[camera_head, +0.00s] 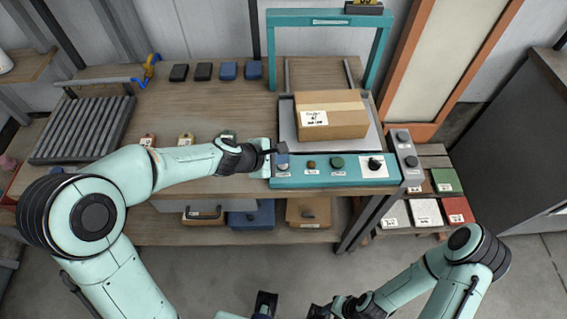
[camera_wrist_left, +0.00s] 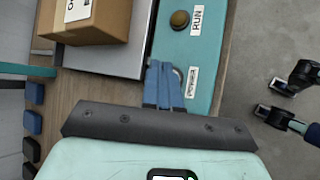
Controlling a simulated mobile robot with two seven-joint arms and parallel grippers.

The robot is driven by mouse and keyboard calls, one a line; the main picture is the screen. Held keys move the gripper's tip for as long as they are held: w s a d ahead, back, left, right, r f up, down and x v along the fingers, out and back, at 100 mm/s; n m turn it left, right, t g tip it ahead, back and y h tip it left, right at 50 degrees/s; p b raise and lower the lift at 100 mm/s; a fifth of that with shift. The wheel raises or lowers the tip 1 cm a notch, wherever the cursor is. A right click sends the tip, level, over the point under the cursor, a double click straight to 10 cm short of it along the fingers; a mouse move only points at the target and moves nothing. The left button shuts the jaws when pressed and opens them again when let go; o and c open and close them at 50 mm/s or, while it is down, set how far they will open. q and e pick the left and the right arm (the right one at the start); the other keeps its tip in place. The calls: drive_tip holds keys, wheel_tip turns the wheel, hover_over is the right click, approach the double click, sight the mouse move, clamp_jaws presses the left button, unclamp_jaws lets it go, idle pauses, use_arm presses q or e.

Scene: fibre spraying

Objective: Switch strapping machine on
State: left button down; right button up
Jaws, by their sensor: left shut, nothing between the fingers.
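The strapping machine has a teal arch (camera_head: 330,20) and a teal front panel (camera_head: 300,180) with several controls. A box (camera_head: 340,115) sits on its plate under the arch. My left gripper (camera_head: 280,150) is at the panel's left end, over the power control. In the left wrist view its blue fingers (camera_wrist_left: 165,68) are together and empty, beside the POWER label (camera_wrist_left: 192,82). The fingers partly hide the power control, so its position and any contact are unclear. The amber knob (camera_wrist_left: 180,19) beside the RUN label (camera_wrist_left: 196,20) is clear. My right gripper (camera_head: 292,306) is low, away from the machine, with fingers apart.
A grey box with a knob (camera_head: 408,160) stands at the panel's right end. Several dark and blue blocks (camera_head: 228,70) line the bench's back. A roller rack (camera_head: 85,130) is at the left. Bins (camera_head: 252,213) sit below the bench. The floor in front is clear.

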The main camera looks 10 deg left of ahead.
use_arm(q)
drive_tip(key=shift+f, duration=0.15)
idle(0.5)
drive_tip(key=shift+f+b, duration=0.35)
drive_tip(key=shift+b, duration=0.1)
drive_tip(key=shift+r, duration=0.1)
drive_tip(key=shift+r+p, duration=0.4)
